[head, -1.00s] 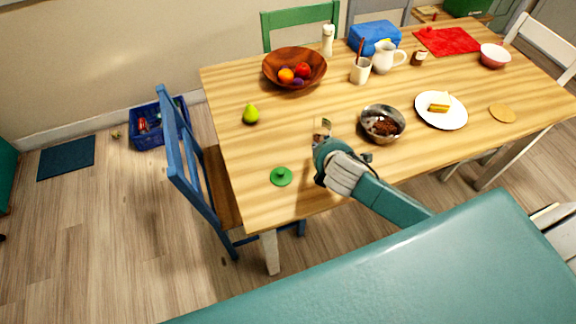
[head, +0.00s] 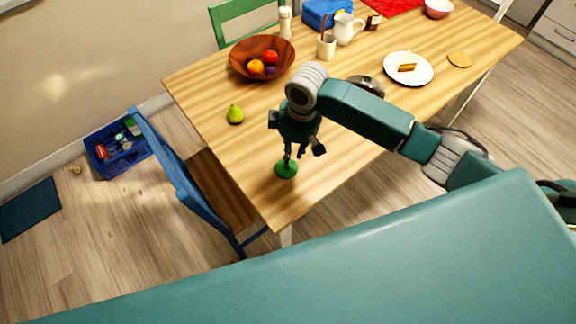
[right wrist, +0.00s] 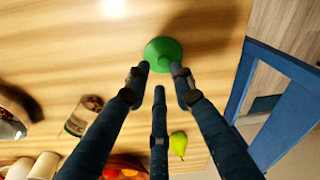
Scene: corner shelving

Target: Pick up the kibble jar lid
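The kibble jar lid appears to be the green round lid with a small knob (head: 286,170), lying on the table near its front left corner. It also shows in the right wrist view (right wrist: 163,52). My right gripper (head: 296,155) points down just above the lid. In the right wrist view its three fingers (right wrist: 161,78) are spread, with the tips close to the lid's near edge; I cannot tell if they touch it. A clear jar with brown contents (right wrist: 84,116) stands on the table; my arm hides it in the head view. My left gripper is not in view.
A green pear (head: 235,115) and a wooden fruit bowl (head: 236,64) are on the table's left part. A metal bowl (head: 368,84) is partly behind my right arm. A blue chair (head: 184,180) stands at the left edge. The wood around the lid is clear.

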